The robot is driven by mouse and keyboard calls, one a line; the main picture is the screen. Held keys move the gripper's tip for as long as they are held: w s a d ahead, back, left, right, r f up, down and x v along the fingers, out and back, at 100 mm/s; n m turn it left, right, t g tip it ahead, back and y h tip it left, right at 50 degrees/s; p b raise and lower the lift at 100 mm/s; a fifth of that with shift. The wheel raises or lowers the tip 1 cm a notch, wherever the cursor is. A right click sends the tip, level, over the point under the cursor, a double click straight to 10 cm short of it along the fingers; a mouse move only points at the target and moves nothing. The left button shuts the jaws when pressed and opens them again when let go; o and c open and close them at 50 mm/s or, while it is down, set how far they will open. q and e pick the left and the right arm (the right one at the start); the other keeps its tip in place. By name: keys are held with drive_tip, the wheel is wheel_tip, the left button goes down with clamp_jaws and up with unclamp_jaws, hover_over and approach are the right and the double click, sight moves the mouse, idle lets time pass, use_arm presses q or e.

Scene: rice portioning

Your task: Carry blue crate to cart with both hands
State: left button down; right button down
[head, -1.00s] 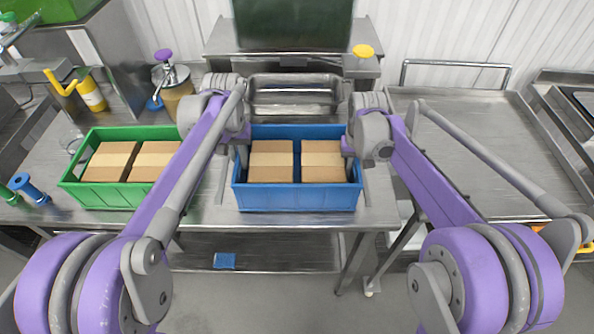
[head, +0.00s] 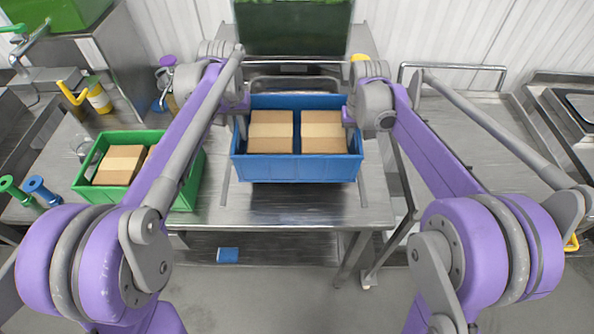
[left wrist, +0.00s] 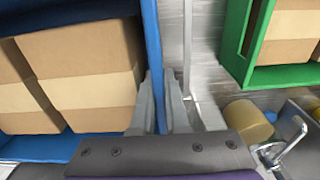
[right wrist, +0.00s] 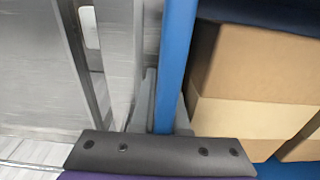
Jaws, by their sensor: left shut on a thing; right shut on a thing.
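The blue crate (head: 297,169) holds cardboard boxes (head: 271,132) and hangs level above the steel table, with a dark shadow beneath it. My left gripper (head: 241,126) is shut on its left wall, and the left wrist view shows the fingers either side of the blue wall (left wrist: 153,60). My right gripper (head: 349,122) is shut on its right wall, and the right wrist view shows the blue wall (right wrist: 177,50) between the fingers. The steel cart (head: 450,125) with a tubular rail stands at the right, its top empty where visible, partly behind my right arm.
A green crate (head: 185,200) with boxes stands on the steel table (head: 300,208) at left, partly behind my left arm. A yellow bottle (head: 98,97) stands behind it. A narrow gap separates table and cart. Another steel unit (head: 570,130) stands at the far right.

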sight(236, 132)
use_arm(q)
drive_tip(key=shift+s, duration=0.25)
use_arm(e)
drive_tip(key=shift+s, duration=0.25)
use_arm(q)
drive_tip(key=shift+w, duration=0.1)
use_arm(e)
drive_tip(key=shift+w, duration=0.1)
use_arm(q)
drive_tip(key=shift+f, duration=0.15)
use_arm(e)
drive_tip(key=shift+f, duration=0.15)
